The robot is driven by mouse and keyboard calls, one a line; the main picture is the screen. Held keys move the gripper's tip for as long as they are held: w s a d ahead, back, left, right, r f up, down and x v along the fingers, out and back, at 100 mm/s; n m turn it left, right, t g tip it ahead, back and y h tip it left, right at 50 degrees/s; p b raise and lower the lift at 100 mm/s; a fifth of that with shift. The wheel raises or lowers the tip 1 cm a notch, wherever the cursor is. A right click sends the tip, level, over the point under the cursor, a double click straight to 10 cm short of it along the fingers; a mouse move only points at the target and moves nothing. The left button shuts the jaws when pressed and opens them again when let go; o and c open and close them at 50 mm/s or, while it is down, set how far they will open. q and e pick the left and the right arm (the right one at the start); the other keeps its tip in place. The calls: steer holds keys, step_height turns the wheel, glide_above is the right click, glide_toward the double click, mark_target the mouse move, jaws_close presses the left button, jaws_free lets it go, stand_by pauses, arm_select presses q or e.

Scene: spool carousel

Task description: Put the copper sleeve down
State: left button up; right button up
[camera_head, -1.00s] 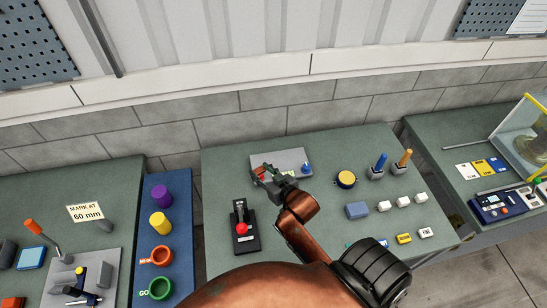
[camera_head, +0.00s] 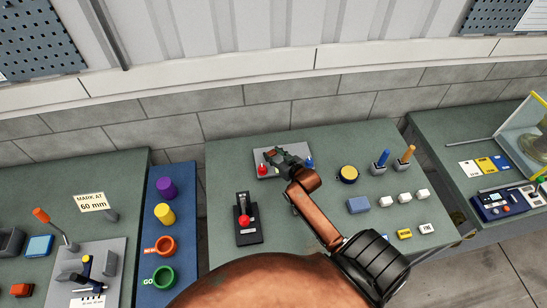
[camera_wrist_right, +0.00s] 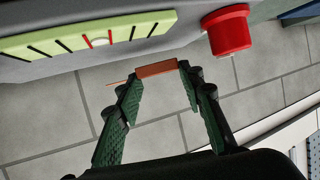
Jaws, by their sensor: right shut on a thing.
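My right gripper (camera_head: 275,154) is over the far part of the middle bench, above a light grey plate (camera_head: 261,157). In the right wrist view its green-padded fingers (camera_wrist_right: 157,72) are shut on a copper-brown piece, the copper sleeve (camera_wrist_right: 157,69), held across the fingertips. The sleeve is too small to make out surely in the head view. The plate bears a red knob (camera_head: 262,169) on its left and a blue one (camera_head: 309,162) on its right. In the wrist view the red knob (camera_wrist_right: 228,31) is beside a pale green scale (camera_wrist_right: 90,38). My left gripper is not in view.
A black lever box with a red knob (camera_head: 245,222) stands nearer. A blue strip (camera_head: 184,188) with colored cylinders lies left.

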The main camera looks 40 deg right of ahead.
steer(key=shift+f, duration=1.05)
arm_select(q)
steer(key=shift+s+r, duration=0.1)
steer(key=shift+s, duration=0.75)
arm_select(e)
steer(key=shift+f, duration=0.1)
steer(key=o, duration=0.7)
steer(key=shift+s, duration=0.1)
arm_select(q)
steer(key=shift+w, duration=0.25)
arm_select(e)
steer(key=shift+o, duration=0.2)
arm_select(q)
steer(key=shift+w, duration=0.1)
arm_select(e)
steer(key=shift+r, duration=0.2)
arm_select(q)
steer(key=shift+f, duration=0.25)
arm_select(e)
steer(key=v, duration=1.2)
